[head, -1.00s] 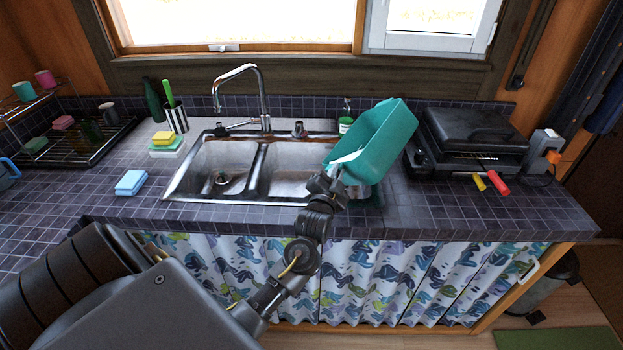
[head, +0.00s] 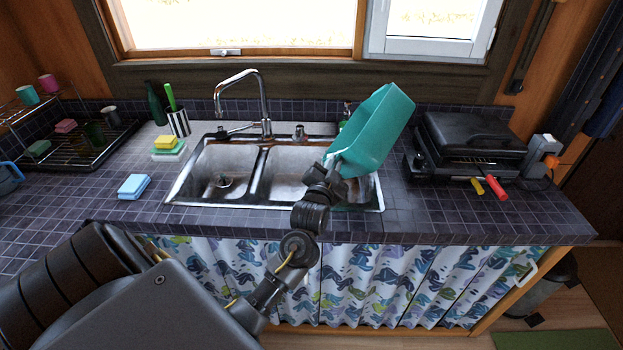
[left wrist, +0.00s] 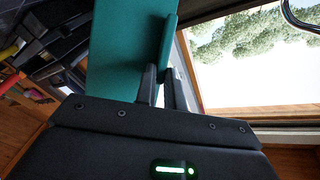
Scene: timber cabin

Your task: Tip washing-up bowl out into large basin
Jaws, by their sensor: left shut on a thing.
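The teal washing-up bowl (head: 375,132) is steeply tilted above the right end of the sink, its open side turned towards the left and largely away from view. My left gripper (head: 333,163) is shut on its lower left rim. In the left wrist view the two dark fingers (left wrist: 162,88) pinch the rim of the teal bowl (left wrist: 122,50). The large basin (head: 287,175), the right one of the steel double sink, lies below and left of the bowl. My arm hides part of it. The bowl's inside is hidden, so its contents cannot be told. My right gripper is out of view.
The smaller left basin (head: 222,165) looks empty. The tap (head: 243,90) stands behind the sink. A black grill (head: 470,145) is to the right of the bowl. Sponges (head: 168,147), a blue cloth-like block (head: 134,186) and a dish rack (head: 85,145) are on the left.

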